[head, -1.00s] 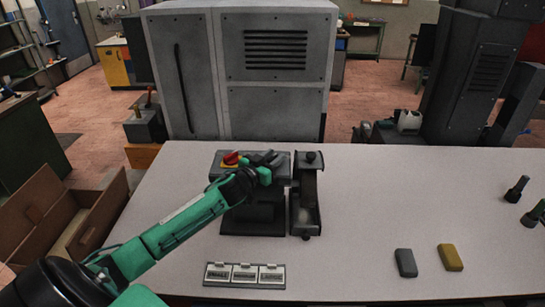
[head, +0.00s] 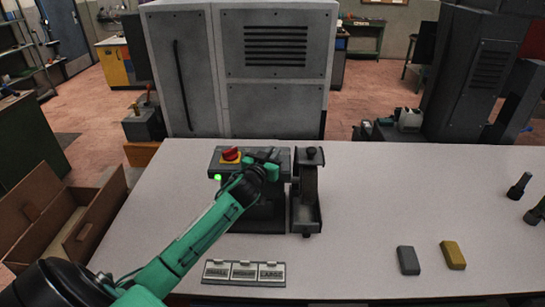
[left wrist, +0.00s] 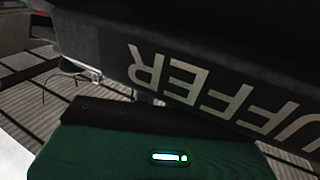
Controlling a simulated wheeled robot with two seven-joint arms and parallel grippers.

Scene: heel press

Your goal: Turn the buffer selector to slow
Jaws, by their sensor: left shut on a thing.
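The buffer machine (head: 225,160), a dark box on a pedestal, stands near the table's back edge. It has a red button (head: 231,154) on a yellow plate and a lit green lamp (head: 217,177). My left gripper (head: 270,168) is at the right part of its front, shut on what appears to be the buffer selector. The selector is hidden behind my gripper, so its setting cannot be read. In the left wrist view, upside-down BUFFER lettering (left wrist: 205,85) lies close to the green gripper body. My right gripper is not in view.
A dark upright fixture (head: 307,190) stands just right of the machine. Three labelled plates (head: 243,271) lie at the front. A grey block (head: 408,260), a yellow block (head: 453,255) and dark cylinders (head: 518,186) are farther right. The table (head: 370,210) between is clear.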

